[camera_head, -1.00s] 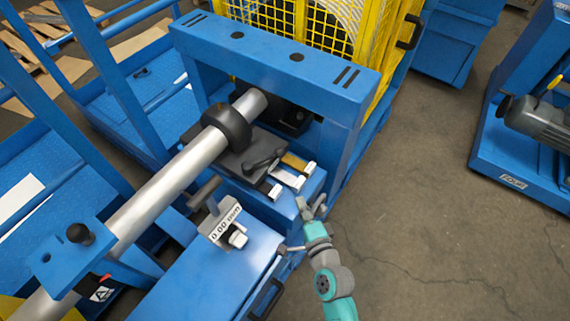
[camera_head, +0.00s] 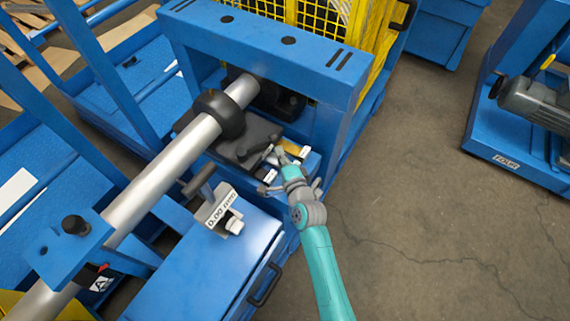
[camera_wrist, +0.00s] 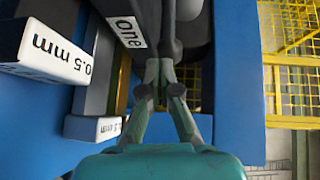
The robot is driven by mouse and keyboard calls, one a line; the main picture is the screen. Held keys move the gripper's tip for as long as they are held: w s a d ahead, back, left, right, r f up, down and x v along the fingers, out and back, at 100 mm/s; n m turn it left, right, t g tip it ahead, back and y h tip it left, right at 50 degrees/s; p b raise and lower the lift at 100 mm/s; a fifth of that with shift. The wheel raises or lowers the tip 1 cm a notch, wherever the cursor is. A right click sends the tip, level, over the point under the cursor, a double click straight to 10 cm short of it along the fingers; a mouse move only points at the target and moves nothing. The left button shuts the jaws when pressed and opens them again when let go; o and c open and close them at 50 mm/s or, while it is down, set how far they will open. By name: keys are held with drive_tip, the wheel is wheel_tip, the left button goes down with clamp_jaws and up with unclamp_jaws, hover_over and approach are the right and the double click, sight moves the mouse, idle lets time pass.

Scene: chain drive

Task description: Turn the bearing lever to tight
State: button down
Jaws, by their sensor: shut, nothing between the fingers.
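The bearing lever (camera_head: 257,146) is a dark grey handle on the dark bearing block (camera_head: 238,152) beside the silver shaft. My gripper (camera_head: 280,154) is at the right of the block, close to the lever's end, with its fingers over the white-tipped pieces. In the wrist view my gripper (camera_wrist: 163,75) has its fingers drawn together, with nothing between them. A dark bar (camera_wrist: 171,28), which looks like the lever, runs up from just beyond the fingertips. I cannot tell whether they touch it. No tight marking is readable.
A blue frame (camera_head: 270,50) rises behind.

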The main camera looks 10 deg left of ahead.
sight(275, 142)
drive_tip(key=shift+w+a+r, duration=0.1)
drive_tip(key=shift+w+a, duration=0.3)
drive_tip(key=shift+w, duration=0.2)
drive_tip(key=shift+w+a, duration=0.1)
drive_tip(key=shift+w, duration=0.15)
drive_tip(key=x, duration=0.5)
drive_tip(key=shift+a+r, duration=0.1)
drive_tip(key=shift+r, duration=0.2)
